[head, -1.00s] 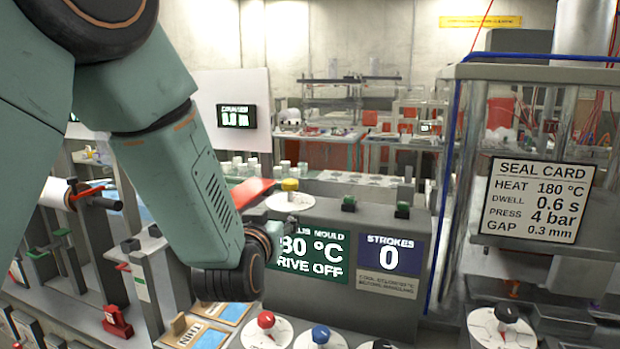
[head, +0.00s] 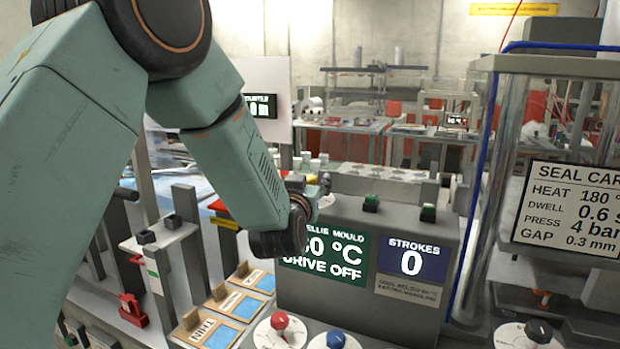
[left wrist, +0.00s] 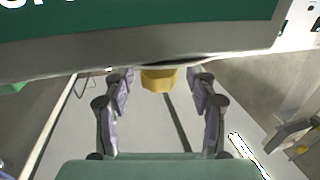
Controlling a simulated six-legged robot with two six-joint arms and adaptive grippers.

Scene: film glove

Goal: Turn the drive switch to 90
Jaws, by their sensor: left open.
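The drive switch's yellow knob (left wrist: 159,79) shows in the left wrist view between the two fingertips of my left gripper (left wrist: 160,88). The fingers are apart, with a gap visible on each side of the knob; I cannot tell whether they touch it. In the head view my left gripper (head: 318,184) is at the top left of the grey console, and the knob is hidden behind it. A bit of the switch's white dial (head: 327,201) shows there. The green display (head: 325,258) reads "DRIVE OFF", its number partly covered by my wrist. My right gripper is not in view.
A blue strokes display (head: 412,262) reads 0. Red (head: 279,321) and blue (head: 336,339) knobs are in front. A framed press with a seal card (head: 570,208) stands at the right.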

